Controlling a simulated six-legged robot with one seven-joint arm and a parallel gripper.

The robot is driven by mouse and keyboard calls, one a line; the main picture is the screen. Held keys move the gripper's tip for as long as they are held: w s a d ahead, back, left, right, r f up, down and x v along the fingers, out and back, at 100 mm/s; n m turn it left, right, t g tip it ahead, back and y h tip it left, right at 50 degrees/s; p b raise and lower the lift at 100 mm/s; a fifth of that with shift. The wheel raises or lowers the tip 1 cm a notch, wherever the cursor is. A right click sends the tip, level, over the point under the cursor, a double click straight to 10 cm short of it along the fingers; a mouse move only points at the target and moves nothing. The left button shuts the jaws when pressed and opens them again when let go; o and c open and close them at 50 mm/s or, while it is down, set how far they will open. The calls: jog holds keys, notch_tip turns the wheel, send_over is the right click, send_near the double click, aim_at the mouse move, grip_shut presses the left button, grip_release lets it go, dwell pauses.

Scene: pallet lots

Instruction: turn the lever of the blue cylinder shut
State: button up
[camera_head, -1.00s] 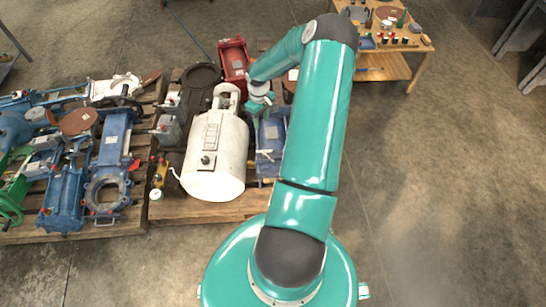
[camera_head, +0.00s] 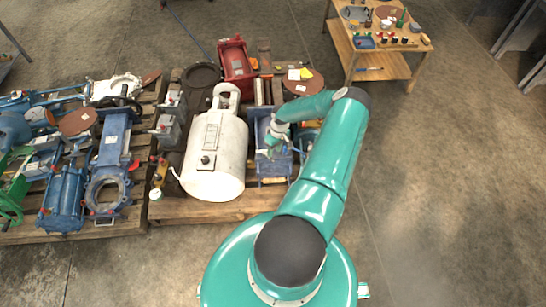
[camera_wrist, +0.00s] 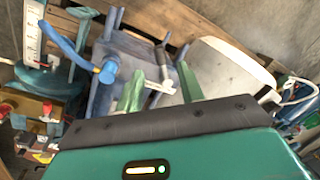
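The blue cylinder (camera_head: 274,168), with rods along it, lies on the pallet to the right of the white tank. In the wrist view its blue body and rods (camera_wrist: 126,48) show just beyond my fingers. A pale lever-like piece (camera_wrist: 160,86) and a grey rod (camera_wrist: 162,62) show between the fingers; I cannot tell whether either is touched. My gripper (camera_head: 272,147) is over the blue cylinder, and its two green fingers (camera_wrist: 160,68) are apart. My arm hides part of the cylinder's right side.
The white tank (camera_head: 216,150) is close on the left. A red part (camera_head: 236,64) and a brown disc (camera_head: 303,82) lie behind. More blue machine parts (camera_head: 105,165) fill the left pallet. A wooden table (camera_head: 385,58) stands at the back right. The right floor is clear.

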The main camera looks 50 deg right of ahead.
aim_at(272, 159)
jog(key=f, duration=0.2)
jog(key=a+f, duration=0.1)
jog(key=f, duration=0.2)
jog(key=shift+w, duration=0.1)
grip_shut()
